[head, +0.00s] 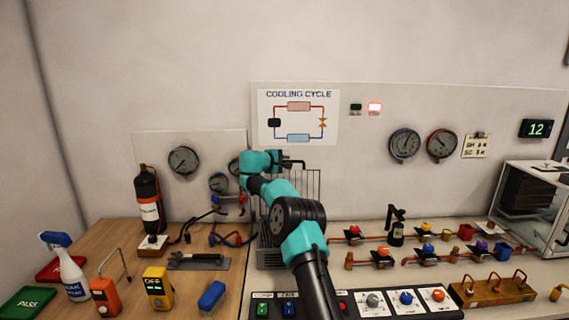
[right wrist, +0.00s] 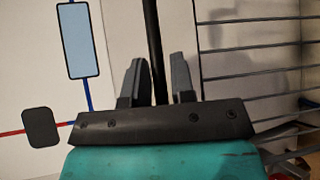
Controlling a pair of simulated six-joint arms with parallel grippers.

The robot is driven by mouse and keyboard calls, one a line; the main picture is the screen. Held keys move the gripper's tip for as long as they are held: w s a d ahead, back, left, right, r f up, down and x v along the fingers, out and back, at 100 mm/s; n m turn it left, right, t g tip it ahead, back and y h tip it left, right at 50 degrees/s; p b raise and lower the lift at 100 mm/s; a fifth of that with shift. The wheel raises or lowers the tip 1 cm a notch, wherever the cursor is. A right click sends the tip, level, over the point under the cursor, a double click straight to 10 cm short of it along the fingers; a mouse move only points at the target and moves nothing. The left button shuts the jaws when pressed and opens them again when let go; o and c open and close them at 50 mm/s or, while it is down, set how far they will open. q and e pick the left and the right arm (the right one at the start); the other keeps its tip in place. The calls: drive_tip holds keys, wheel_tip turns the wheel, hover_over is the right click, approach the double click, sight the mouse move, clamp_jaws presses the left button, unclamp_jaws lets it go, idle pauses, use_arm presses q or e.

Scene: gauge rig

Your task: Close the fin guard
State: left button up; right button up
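The fin guard (head: 314,188) is a dark wire grid standing raised against the back wall, above a grey finned box (head: 270,257). Its wires also show at the right of the right wrist view (right wrist: 250,49). My right gripper (head: 288,161) is at the guard's upper left, and my arm hides part of the guard and box. In the right wrist view, the two fingers of my right gripper (right wrist: 160,82) are apart. A black bar (right wrist: 152,40) runs between them, nearer the left finger, with a gap on the right. I cannot tell whether it touches. My left gripper is out of view.
A control panel with knobs (head: 405,300) lies in front of the box. Pipes and valves (head: 425,250) are to the right. A black cylinder (head: 148,200), a spray bottle (head: 72,277) and handheld meters (head: 157,289) stand on the left.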

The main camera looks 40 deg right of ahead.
clamp_jaws()
drive_tip(key=shift+s+a, duration=0.1)
drive_tip(key=shift+a, duration=0.05)
idle(0.4)
drive_tip(key=s+a+f+m+h, duration=0.2)
drive_tip(key=s+a+m+h, duration=0.1)
drive_tip(key=s+a, duration=0.6)
drive_tip(key=shift+s+a+m+t+h, duration=0.15)
drive_tip(key=shift+s+m+t+h, duration=0.25)
drive_tip(key=shift+s, duration=0.35)
idle(0.3)
